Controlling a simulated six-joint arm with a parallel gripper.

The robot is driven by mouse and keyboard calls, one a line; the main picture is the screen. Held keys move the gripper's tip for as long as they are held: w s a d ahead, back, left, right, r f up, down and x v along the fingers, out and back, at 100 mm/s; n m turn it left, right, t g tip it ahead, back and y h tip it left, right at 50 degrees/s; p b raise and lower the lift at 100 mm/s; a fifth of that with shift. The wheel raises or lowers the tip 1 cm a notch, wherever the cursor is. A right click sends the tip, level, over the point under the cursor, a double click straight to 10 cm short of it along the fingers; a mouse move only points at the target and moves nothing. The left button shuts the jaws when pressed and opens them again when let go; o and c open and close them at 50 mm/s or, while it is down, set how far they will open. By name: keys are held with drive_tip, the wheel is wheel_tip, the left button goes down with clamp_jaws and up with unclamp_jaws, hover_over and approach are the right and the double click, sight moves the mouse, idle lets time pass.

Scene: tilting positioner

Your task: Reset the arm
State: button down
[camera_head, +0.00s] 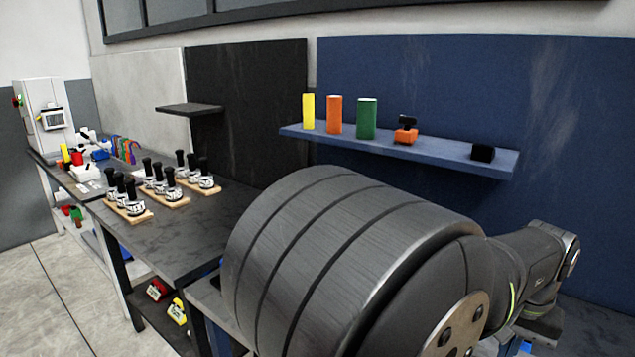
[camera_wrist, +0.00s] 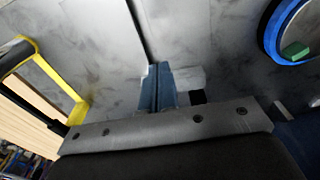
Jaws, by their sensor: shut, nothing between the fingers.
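My gripper (camera_wrist: 158,72) shows in the wrist view as two blue fingers side by side, shut with nothing between them. They point at a smudged grey surface (camera_wrist: 210,45), apparently the floor, with a dark seam running up from the fingertips. How far the fingers are from this surface is hard to tell. In the head view I cannot make out the gripper; dark arm parts fill the lower right and hide what is behind them.
In the wrist view, a yellow frame (camera_wrist: 55,72) with pale boards stands left and a blue ring (camera_wrist: 273,48) upper right. In the head view, a blue shelf (camera_head: 445,152) holds coloured cylinders and small blocks; a dark bench (camera_head: 190,230) with several black-handled tools stands left.

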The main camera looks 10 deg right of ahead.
drive_tip(key=w+d+r+t+h, duration=0.2)
drive_tip(key=w+d+r, duration=0.1)
drive_tip(key=d+r, duration=0.4)
drive_tip(key=shift+w+d+r+t+h, duration=0.3)
drive_tip(key=shift+d+r+t+h, duration=0.05)
drive_tip(key=shift+r+t+h, duration=0.1)
idle(0.3)
